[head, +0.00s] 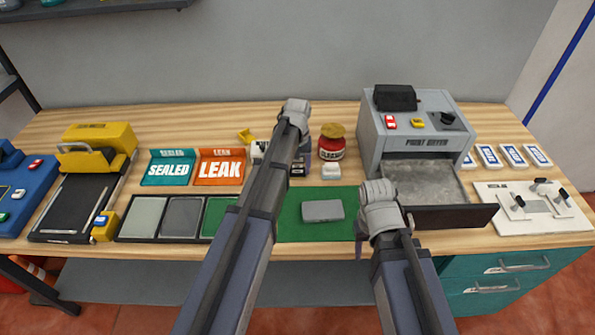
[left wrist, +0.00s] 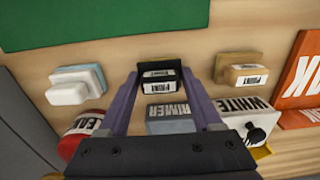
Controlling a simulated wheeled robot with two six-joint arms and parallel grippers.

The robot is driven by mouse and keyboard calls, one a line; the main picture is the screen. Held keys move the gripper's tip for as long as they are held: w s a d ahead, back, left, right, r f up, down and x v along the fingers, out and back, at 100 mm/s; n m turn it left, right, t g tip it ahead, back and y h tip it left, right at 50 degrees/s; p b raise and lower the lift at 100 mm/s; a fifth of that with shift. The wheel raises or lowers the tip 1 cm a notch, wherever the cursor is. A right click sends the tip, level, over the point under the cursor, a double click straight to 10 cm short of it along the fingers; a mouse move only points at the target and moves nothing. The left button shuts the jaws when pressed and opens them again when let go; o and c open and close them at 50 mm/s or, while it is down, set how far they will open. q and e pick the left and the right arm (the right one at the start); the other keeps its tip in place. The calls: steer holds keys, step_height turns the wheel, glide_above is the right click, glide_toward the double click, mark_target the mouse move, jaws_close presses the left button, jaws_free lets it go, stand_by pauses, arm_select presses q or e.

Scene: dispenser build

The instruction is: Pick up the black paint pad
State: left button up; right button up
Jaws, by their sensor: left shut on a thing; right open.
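The black paint pad (left wrist: 158,86) has a white label and shows in the left wrist view between the two fingers of my left gripper (left wrist: 158,73). The fingers are shut on its sides. The pad is by the bench surface, and I cannot tell if it touches the wood. In the head view my left gripper (head: 297,112) reaches over the middle of the bench, and its arm hides much of what lies below. My right gripper (head: 378,197) is open and empty at the right end of the green mat (head: 290,228), by the machine's front.
Beside the held pad lie a white pad (left wrist: 76,85) and a tan pad (left wrist: 241,73). A primer tin (left wrist: 172,115), a white paint container (left wrist: 245,115) and a red jar (head: 331,147) stand close behind. The grey machine (head: 411,140) stands to the right.

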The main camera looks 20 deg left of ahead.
mark_target(298, 166)
arm_select(q)
steer(key=shift+r, duration=0.1)
arm_select(e)
steer(key=shift+r, duration=0.1)
arm_select(q)
step_height(298, 166, up, 10)
steer(key=p, duration=1)
arm_select(e)
step_height(298, 166, up, 10)
